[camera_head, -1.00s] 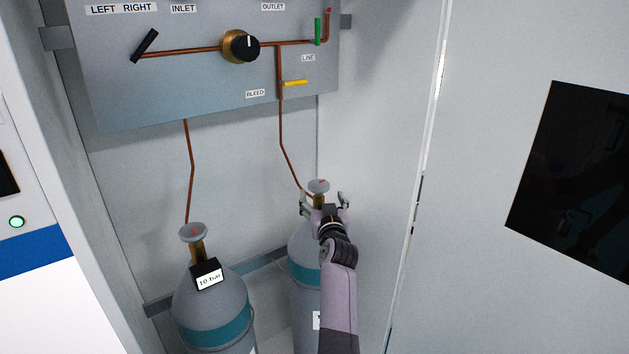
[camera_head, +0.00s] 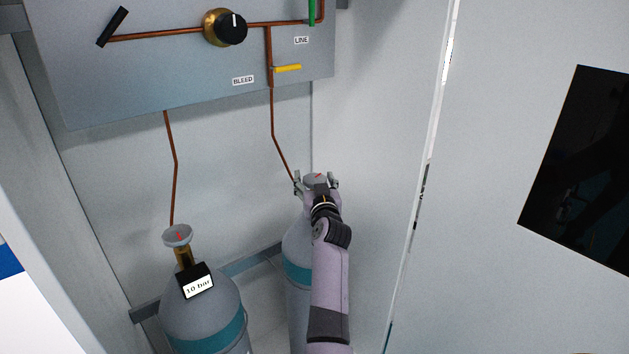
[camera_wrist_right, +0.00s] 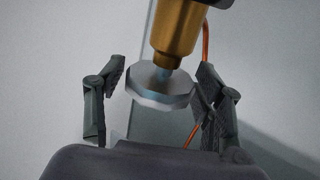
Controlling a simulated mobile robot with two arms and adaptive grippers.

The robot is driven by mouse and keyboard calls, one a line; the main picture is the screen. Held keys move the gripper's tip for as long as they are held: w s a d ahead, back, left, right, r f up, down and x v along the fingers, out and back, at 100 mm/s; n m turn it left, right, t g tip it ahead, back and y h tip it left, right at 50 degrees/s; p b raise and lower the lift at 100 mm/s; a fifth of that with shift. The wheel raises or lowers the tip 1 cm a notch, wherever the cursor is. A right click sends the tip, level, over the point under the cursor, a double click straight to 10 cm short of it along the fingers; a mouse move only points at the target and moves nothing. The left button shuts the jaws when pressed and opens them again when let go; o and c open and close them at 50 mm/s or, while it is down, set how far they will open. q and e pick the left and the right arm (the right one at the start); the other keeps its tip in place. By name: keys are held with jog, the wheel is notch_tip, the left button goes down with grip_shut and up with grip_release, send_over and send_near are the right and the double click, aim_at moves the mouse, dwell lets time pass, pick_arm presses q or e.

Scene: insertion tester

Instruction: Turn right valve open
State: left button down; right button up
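The right valve (camera_head: 316,177) is a round grey handwheel with a red mark on top of the right gas cylinder (camera_head: 298,245). My right gripper (camera_head: 316,184) is at the valve with its fingers spread on either side of it. In the right wrist view the grey valve wheel (camera_wrist_right: 160,86) sits between the two open fingers of the gripper (camera_wrist_right: 161,88), with gaps visible on both sides. A brass valve stem (camera_wrist_right: 180,28) shows beyond the wheel. My arm hides part of the right cylinder. My left gripper is not in view.
The left cylinder (camera_head: 202,316) has its own grey valve (camera_head: 177,236) and a 10 bar tag (camera_head: 197,285). A grey panel (camera_head: 180,75) with a black knob (camera_head: 231,28) and yellow lever (camera_head: 287,68) hangs above. Copper pipes (camera_head: 173,160) run down. A side wall stands close right.

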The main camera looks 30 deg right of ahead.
jog(key=c, duration=0.8)
jog(key=shift+d+n+t+y+b, duration=0.2)
jog(key=shift+n+t+y+b, duration=0.2)
jog(key=shift+n+y+b, duration=0.15)
jog(key=shift+c, duration=0.2)
jog(key=shift+r+n+y+b, duration=0.1)
jog(key=shift+n+y+b, duration=0.45)
jog(key=shift+y, duration=0.4)
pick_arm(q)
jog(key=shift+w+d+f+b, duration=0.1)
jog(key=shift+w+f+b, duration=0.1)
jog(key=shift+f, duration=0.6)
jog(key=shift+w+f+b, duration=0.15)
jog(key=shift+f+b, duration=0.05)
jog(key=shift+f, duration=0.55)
pick_arm(e)
jog(key=shift+a+n+t+y, duration=0.15)
jog(key=shift+n+t+y, duration=0.15)
jog(key=shift+y, duration=0.3)
jog(key=shift+r, duration=0.1)
jog(key=o, duration=1.2)
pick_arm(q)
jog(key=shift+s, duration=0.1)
pick_arm(e)
jog(key=shift+s+f, duration=0.1)
jog(key=shift+f, duration=0.1)
